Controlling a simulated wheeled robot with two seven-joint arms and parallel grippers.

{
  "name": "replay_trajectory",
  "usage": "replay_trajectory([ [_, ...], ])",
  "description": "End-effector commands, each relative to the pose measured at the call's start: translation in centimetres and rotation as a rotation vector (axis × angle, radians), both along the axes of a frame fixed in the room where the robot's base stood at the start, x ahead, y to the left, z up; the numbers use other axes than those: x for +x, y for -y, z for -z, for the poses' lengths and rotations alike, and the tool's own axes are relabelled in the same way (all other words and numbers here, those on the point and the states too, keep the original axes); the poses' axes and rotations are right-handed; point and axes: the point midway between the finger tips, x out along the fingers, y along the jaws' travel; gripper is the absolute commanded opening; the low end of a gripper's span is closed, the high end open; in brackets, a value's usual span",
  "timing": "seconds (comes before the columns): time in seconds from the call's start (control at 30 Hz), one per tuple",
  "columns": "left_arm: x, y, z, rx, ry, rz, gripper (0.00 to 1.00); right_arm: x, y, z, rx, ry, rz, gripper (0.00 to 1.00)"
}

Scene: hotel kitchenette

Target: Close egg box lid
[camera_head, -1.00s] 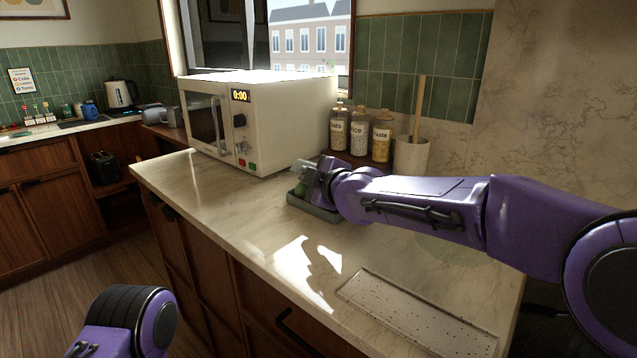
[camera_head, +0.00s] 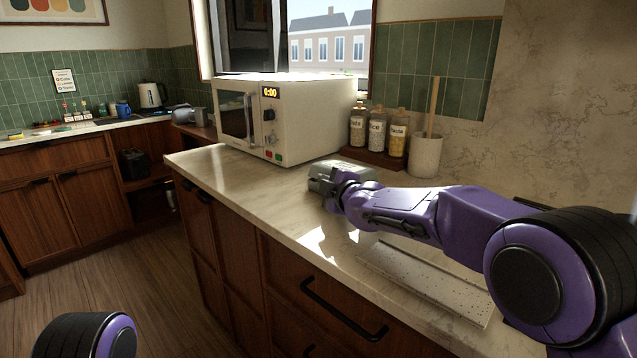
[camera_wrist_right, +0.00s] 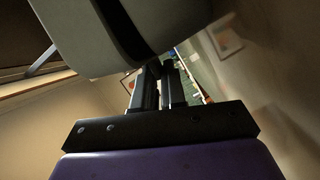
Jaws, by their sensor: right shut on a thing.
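The grey egg box (camera_head: 328,170) sits on the counter in front of the microwave in the head view. Its lid looks down over the base, but my gripper covers its near right side, so I cannot tell if it is fully flush. My right gripper (camera_head: 340,184) is at the near side of the box. In the right wrist view, the gripper's fingers (camera_wrist_right: 166,88) are close together beneath the large grey lid (camera_wrist_right: 125,30). The gripper is shut on the lid, though the contact is mostly hidden. My left gripper is out of view.
The white microwave (camera_head: 300,115) stands behind the box. Several jars (camera_head: 377,135) on a wooden stand and a utensil pot (camera_head: 425,155) are behind to the right. A speckled flat board (camera_head: 430,285) lies near the counter's front edge.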

Motion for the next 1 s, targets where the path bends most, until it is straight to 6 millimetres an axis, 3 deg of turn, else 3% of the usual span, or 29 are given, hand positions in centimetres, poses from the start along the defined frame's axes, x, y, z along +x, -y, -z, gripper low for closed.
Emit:
replay_trajectory([
  [0.2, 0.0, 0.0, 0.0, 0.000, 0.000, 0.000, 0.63, 0.0, 0.2, 0.5, -0.002, -0.010, 0.004, 0.00],
  [0.23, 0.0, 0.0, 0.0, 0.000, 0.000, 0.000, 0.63, 0.0, 0.1, 0.5, -0.002, -0.010, 0.003, 0.14],
  [0.3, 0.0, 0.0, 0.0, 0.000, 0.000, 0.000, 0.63, 0.0, 0.1, 0.5, -0.002, -0.010, 0.002, 0.32],
  [0.67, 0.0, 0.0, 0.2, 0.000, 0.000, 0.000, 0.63, -0.6, -0.1, 0.1, -0.002, -0.004, -0.004, 0.32],
  [1.0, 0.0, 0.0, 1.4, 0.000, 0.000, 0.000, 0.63, -7.2, 2.5, -0.8, -0.002, -0.004, -0.002, 0.32],
])
